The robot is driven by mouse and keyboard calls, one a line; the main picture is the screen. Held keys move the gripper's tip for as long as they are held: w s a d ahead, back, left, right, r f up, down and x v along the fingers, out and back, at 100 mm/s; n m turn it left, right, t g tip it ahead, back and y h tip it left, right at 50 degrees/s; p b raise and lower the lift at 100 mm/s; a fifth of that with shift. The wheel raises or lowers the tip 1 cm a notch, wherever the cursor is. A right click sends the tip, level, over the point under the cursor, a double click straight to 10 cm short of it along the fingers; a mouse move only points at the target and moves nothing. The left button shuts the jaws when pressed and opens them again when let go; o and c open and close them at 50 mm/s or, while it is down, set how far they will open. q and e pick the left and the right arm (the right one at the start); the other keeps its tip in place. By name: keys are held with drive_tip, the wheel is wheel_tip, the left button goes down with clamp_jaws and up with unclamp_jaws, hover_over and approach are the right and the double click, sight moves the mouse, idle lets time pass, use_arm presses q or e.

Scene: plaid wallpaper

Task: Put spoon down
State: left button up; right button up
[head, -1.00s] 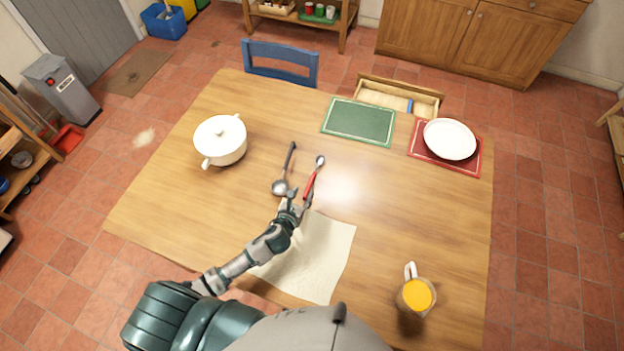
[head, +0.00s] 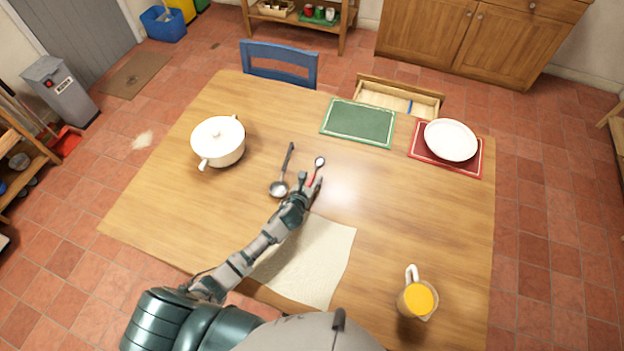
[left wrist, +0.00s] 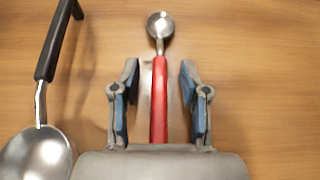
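The spoon has a red handle and a small silver bowl (head: 319,161). It appears to lie on the wooden table (head: 400,220), right of a ladle with a black handle (head: 288,160). My left gripper (head: 311,180) is over the handle. In the left wrist view the spoon's red handle (left wrist: 159,100) runs between the open fingers of my left gripper (left wrist: 160,80), with a gap on both sides. The ladle's bowl (left wrist: 38,155) shows at the left there. My right gripper is not in view.
A cream cloth (head: 325,265) lies under my forearm. A green placemat (head: 358,122), a white plate (head: 450,140) on a red mat, and a jug of orange liquid (head: 417,299) are also on the table. The middle right is clear.

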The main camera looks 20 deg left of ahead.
use_arm(q)
clamp_jaws()
drive_tip(key=shift+r, duration=0.1)
